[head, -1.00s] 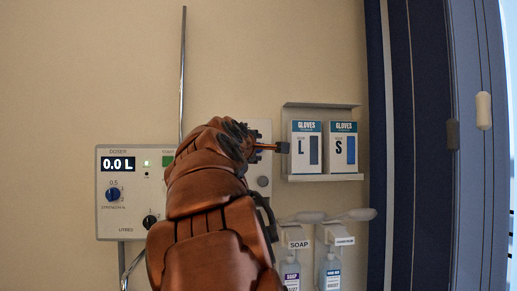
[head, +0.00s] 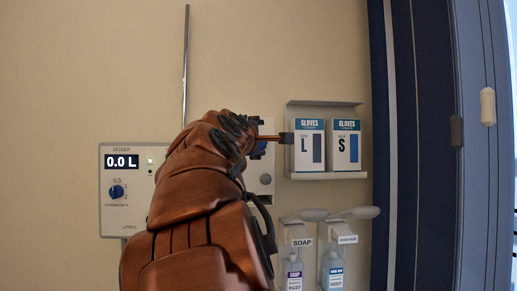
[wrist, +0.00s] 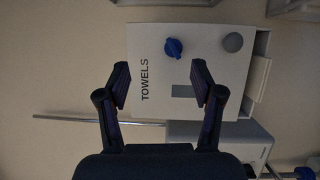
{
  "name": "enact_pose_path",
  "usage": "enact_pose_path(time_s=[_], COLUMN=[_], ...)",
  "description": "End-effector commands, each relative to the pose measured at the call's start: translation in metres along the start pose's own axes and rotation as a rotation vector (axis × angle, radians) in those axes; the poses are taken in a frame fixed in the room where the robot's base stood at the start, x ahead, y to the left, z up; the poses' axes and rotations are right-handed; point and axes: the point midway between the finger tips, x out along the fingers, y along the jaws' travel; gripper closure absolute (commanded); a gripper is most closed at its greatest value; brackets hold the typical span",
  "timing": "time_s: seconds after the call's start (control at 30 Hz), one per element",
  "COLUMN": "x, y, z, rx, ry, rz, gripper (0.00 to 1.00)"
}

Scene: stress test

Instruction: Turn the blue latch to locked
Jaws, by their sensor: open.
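The blue latch (wrist: 173,48) is a round knob with a ridge on the white towel dispenser (wrist: 147,45) in the wrist view. The ridge lies slightly tilted across the picture. A sliver of blue, likely the latch (head: 260,149), shows beside my wrist in the head view. My gripper (wrist: 160,70) is open and empty, its two fingers apart in front of the dispenser. The latch lies a little above and right of the midpoint between the fingertips in the wrist view; I see no contact. In the head view my arm hides most of the dispenser and gripper.
A grey round knob (wrist: 233,42) sits beside the latch. The doser (head: 125,165) with a 0.0 L display is left of my arm. A glove box rack (head: 325,175) is close right of my gripper; soap dispensers (head: 298,243) hang below. A metal rod (head: 186,65) rises behind.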

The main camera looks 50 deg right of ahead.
Motion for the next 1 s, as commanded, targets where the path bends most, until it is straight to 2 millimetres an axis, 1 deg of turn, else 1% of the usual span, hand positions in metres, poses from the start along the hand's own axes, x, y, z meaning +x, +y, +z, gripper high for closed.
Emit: enact_pose_path(time_s=[0.03,0.1,0.3,0.43,0.6,0.8,1.0], x=[0.003,0.006,0.009,0.008,0.004,0.000,0.000], y=[0.005,0.017,0.053,0.071,0.090,0.099,0.096], z=[0.007,0.016,0.036,0.045,0.048,0.046,0.040], rx=[-0.026,-0.070,-0.231,-0.348,-0.517,-0.734,-0.967], ry=[-0.012,-0.027,-0.065,-0.089,-0.114,-0.138,-0.149], rz=[0.039,0.099,0.274,0.373,0.494,0.606,0.693], gripper=[0.33,0.33,0.33,0.33,0.33,0.33,0.33])
